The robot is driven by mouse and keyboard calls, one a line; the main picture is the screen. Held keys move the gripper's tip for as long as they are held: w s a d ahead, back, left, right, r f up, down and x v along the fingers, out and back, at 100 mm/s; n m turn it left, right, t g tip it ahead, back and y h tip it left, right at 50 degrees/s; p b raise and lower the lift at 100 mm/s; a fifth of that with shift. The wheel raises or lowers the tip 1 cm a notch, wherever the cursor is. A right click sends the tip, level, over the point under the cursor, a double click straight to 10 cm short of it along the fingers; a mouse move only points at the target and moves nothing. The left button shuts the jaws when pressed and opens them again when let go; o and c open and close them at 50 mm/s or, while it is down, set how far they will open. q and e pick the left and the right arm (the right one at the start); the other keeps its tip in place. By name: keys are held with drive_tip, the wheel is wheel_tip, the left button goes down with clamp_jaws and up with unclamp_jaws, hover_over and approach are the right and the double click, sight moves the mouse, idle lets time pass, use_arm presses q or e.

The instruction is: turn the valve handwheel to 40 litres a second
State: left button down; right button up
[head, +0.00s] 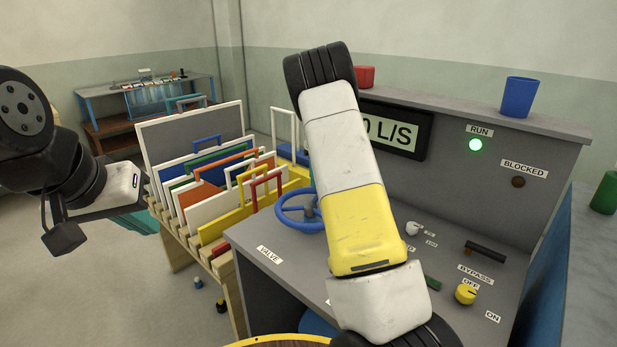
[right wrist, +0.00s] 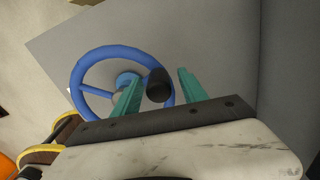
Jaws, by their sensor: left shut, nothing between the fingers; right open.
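The blue valve handwheel (head: 300,212) is on the grey console beside the VALVE label (head: 270,255). My right arm hides its right part in the head view. In the right wrist view the wheel (right wrist: 84,65) shows its rim, spokes and a dark knob (right wrist: 158,84). The teal fingers of my right gripper (right wrist: 158,92) are open, one on either side of the knob, with gaps visible. The display (head: 400,133) shows "0 L/S"; my arm hides any digits before it. My left gripper (head: 148,222) is shut and empty, far left, away from the console.
A rack of coloured frames (head: 205,180) stands left of the console.

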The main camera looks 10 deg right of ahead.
wheel_tip(320, 180, up, 7)
drive_tip(key=shift+f, duration=0.1)
drive_tip(key=shift+s, duration=0.1)
idle(0.3)
drive_tip(key=s+a+r+n+t+y, duration=0.1)
drive_tip(key=s+a+r+n+t, duration=0.1)
drive_tip(key=s+r+n, duration=0.6)
drive_tip(key=s+a+r+n+t+y, duration=0.1)
drive_tip(key=s+a+r+n+y, duration=0.15)
drive_tip(key=s+n, duration=0.5)
drive_tip(key=s+a+n+t, duration=0.1)
drive_tip(key=s+a+n, duration=0.2)
drive_tip(key=s+n, duration=0.4)
drive_tip(key=s+a+f+n+t+h, duration=0.1)
drive_tip(key=s+a+n+t, duration=0.1)
drive_tip(key=s+n, duration=0.6)
drive_tip(key=s+a, duration=0.1)
drive_tip(key=s, duration=0.5)
drive_tip(key=shift+a, duration=0.2)
drive_tip(key=shift+s+d+n, duration=0.1)
drive_tip(key=shift+s+n, duration=0.05)
drive_tip(key=shift+n, duration=0.1)
